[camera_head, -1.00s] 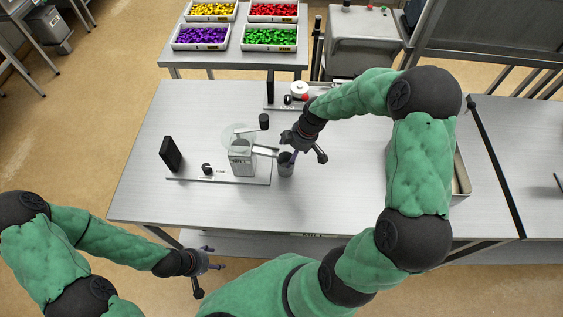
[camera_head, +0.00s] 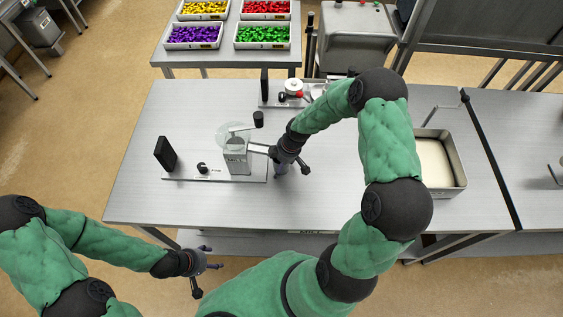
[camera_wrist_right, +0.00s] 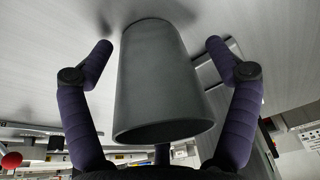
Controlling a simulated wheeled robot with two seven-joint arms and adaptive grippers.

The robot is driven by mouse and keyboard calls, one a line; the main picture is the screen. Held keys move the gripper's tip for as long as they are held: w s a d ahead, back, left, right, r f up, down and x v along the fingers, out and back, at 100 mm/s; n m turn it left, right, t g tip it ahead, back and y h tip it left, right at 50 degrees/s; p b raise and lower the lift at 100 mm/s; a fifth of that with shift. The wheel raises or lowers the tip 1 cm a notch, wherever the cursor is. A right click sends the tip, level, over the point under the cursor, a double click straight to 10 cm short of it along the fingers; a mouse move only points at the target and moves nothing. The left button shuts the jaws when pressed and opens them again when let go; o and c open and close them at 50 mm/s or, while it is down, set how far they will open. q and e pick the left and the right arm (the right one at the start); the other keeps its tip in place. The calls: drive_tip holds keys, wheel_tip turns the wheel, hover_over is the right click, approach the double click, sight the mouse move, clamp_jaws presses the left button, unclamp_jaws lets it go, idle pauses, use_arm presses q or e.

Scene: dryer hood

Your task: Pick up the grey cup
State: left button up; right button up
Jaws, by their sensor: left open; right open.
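The grey cup (camera_wrist_right: 165,85) fills the middle of the right wrist view, between the two fingers of my right gripper (camera_wrist_right: 160,75). The fingers stand apart, with a gap to the cup on each side. In the head view my right gripper (camera_head: 288,164) is at the dispenser's spout and hides most or all of the cup. My left gripper (camera_head: 204,265) is open and empty in front of the table's near edge, away from the cup.
A metal dispenser (camera_head: 237,160) on a base plate stands just left of my right gripper. A second device (camera_head: 292,92) is behind it. A metal tray (camera_head: 455,173) stands to the right. The table's (camera_head: 200,207) front left is clear. Bins of coloured pieces stand farther back.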

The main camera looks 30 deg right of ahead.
drive_tip(key=c, duration=1.2)
drive_tip(key=shift+c, duration=0.6)
drive_tip(key=shift+s, duration=0.1)
drive_tip(key=shift+a, duration=0.1)
